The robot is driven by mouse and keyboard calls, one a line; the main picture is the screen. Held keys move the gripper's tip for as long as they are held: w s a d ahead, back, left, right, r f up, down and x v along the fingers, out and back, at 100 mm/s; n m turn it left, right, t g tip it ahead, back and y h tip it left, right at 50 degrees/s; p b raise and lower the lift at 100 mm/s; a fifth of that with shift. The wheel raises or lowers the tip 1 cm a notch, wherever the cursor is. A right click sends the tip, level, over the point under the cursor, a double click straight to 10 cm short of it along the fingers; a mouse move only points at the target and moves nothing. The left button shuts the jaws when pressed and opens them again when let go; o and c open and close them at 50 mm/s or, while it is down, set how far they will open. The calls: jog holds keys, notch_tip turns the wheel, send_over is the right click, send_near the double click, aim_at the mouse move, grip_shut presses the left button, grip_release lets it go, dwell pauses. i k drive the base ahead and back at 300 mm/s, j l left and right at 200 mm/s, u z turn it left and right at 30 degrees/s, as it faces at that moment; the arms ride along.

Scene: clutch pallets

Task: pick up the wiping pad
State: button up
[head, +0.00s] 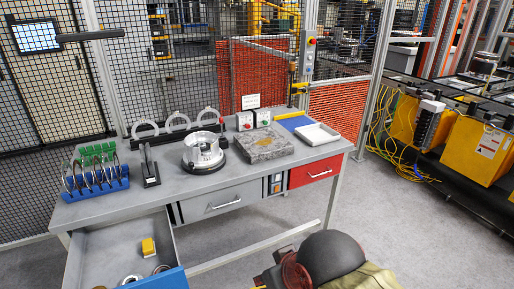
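A small yellow block (148,247), which may be the wiping pad, lies in the open drawer (98,262) at the lower left of the head view. It looks like a sponge or pad, but it is too small to be sure. A flat blue piece (293,121) lies at the back right of the workbench, and I cannot tell if it is a mat or a cloth. Parts of my arm show at the bottom, right of the drawer and in front of the bench. My gripper's fingers are not in view.
The workbench (95,211) carries a blue and green rack (95,180), a metal housing on a round base (203,152), a stone block (264,146) and a white tray (317,134). Round parts (131,279) lie in the drawer's front. Open floor (390,220) is at the right.

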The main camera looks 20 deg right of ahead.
aim_at(149, 247)
jog(key=i+j, duration=0.2)
jog(key=j, duration=0.2)
jog(key=i+j, duration=0.15)
jog(key=j, duration=0.2)
jog(key=i+j, duration=0.2)
jog(key=j, duration=0.2)
jog(key=i+j, duration=0.2)
jog(key=j, duration=0.15)
jog(key=i+j, duration=0.15)
jog(key=j, duration=0.25)
jog(key=i+j, duration=0.2)
jog(key=j, duration=0.2)
jog(key=l+z, duration=0.05)
